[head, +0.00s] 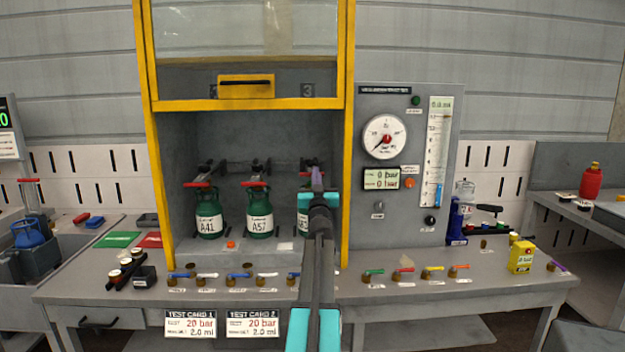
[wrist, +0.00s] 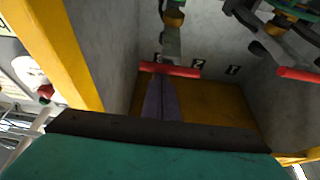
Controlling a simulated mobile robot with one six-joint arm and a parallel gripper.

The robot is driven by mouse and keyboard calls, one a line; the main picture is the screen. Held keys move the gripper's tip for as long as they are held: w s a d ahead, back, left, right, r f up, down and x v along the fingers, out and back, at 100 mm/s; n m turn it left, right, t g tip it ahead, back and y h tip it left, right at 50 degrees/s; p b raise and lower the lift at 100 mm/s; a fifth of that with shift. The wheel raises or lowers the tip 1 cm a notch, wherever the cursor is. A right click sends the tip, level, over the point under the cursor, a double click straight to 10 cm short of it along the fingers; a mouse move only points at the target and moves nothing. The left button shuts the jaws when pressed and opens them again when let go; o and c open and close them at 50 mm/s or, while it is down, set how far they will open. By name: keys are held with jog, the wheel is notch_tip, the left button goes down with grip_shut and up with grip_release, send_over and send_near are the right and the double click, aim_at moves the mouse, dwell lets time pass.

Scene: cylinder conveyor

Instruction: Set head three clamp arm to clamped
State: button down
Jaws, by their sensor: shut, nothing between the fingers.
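The red clamp arm of head three (head: 304,174) shows only in part in the head view, behind my gripper, above the third green cylinder (head: 302,220). In the wrist view the red bar of this clamp arm (wrist: 170,69) lies crosswise just beyond the tips of my gripper (wrist: 160,82). My gripper (head: 317,178) is shut and empty. Whether the fingertips touch the bar cannot be told. The clamp arms of the other two heads (head: 198,184) (head: 254,183) lie roughly level above cylinders A41 (head: 208,214) and A57 (head: 259,213).
The yellow frame post (head: 347,150) stands close to the right of my gripper. The raised guard (head: 245,103) with its yellow handle is above. A gauge panel (head: 400,200) is at right. Several coloured valve levers line the bench front (head: 450,292).

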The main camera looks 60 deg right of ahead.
jog(key=shift+s+a+f+b, duration=0.1)
jog(key=shift+f+b, duration=0.7)
jog(key=shift+f, duration=0.3)
jog(key=shift+a+f+b, duration=0.1)
jog(key=shift+f+b, duration=0.7)
jog(key=shift+f, duration=0.4)
notch_tip(320, 180, up, 5)
jog(key=a+p, duration=0.1)
jog(key=p, duration=0.2)
jog(key=f+b+v, duration=0.1)
jog(key=v, duration=0.9)
jog(key=shift+d, duration=0.2)
